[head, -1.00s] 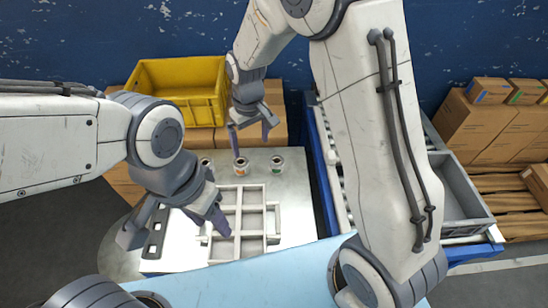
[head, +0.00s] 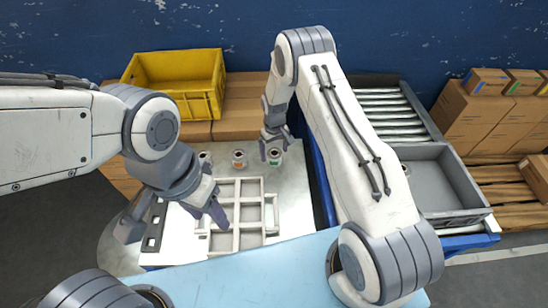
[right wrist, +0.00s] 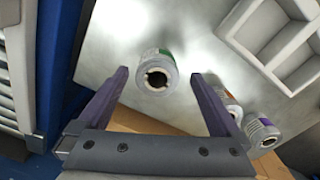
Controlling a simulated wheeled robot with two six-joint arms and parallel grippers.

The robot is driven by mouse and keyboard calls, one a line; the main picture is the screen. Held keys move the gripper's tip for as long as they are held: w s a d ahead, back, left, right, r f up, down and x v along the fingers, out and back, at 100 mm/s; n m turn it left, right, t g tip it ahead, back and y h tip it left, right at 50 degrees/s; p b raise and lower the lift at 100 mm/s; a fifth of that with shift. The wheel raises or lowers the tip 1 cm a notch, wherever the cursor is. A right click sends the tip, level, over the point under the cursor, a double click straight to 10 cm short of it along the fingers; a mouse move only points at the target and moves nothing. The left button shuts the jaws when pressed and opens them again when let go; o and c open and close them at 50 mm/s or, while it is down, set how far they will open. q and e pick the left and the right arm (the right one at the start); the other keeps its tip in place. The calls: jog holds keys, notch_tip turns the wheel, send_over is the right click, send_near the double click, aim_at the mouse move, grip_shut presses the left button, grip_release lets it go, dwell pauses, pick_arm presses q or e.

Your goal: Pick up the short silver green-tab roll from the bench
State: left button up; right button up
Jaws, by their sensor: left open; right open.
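The silver green-tab roll (head: 275,157) stands upright on the bench (head: 295,205), rightmost of three rolls in the head view. In the right wrist view the same roll (right wrist: 157,70), with its dark core and green tab, shows in line with the gap between my right fingertips. My right gripper (head: 275,147) is open and empty, over or close around this roll; its exact height is unclear. My left gripper (head: 172,222) is open and empty over the left part of the bench, beside the tray.
An orange-tab roll (right wrist: 232,110) and a purple-tab roll (right wrist: 262,134) stand to the right in the wrist view, the orange near my right finger. A white compartment tray (head: 238,241) lies on the bench. A roller conveyor with a grey bin (head: 468,213) is at right, a yellow crate (head: 202,99) behind.

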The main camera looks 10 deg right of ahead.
aim_at(275, 157)
notch_tip(275, 157, down, 4)
jog(key=shift+w+d+f+p, duration=0.1)
jog(key=shift+w+f+p, duration=0.1)
jog(key=shift+p, duration=0.2)
jog(key=c, duration=1.5)
